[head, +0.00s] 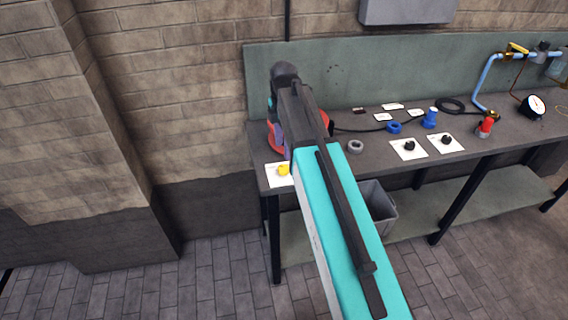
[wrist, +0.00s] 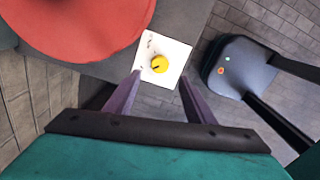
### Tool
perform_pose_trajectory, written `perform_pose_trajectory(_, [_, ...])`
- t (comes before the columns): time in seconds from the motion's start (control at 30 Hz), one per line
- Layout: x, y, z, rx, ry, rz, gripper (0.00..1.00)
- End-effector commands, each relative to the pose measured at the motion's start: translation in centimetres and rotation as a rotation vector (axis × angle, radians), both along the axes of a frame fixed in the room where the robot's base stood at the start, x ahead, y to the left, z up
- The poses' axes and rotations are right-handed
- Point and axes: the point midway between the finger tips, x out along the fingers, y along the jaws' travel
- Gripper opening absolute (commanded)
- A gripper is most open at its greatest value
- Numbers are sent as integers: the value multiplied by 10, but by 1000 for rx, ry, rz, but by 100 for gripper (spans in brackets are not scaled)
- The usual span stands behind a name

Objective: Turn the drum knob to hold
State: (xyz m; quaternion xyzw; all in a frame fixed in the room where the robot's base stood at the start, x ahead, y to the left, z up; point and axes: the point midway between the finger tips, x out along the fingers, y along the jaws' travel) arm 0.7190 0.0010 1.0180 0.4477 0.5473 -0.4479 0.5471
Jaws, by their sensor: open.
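A yellow round knob (wrist: 159,64) with a dark pointer line sits on a white plate (wrist: 176,50) at the bench's corner. Small dark marks are printed on the plate, too small to read. In the head view the yellow knob (head: 284,170) is at the bench's left front edge. My gripper (wrist: 160,76) is open, its two purple fingers on either side of the knob in the wrist view. No contact with the knob shows, and the height of the fingers above it is hard to tell. In the head view my arm hides most of the gripper.
A large red round thing (wrist: 80,22) lies close beside the plate. Two black knobs (head: 409,146) (head: 446,139) on white plates, a grey ring (head: 355,146), blue fittings (head: 430,118) and a gauge (head: 533,106) are farther right. A grey bin (head: 378,205) stands below the bench.

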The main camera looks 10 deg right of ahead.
Motion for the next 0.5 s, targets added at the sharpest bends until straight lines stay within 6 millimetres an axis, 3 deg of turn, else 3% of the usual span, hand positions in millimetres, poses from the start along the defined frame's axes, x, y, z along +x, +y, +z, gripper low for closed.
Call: perform_pose_trajectory(0.5, [-1, -1, -49, 0, 2, -1, 49])
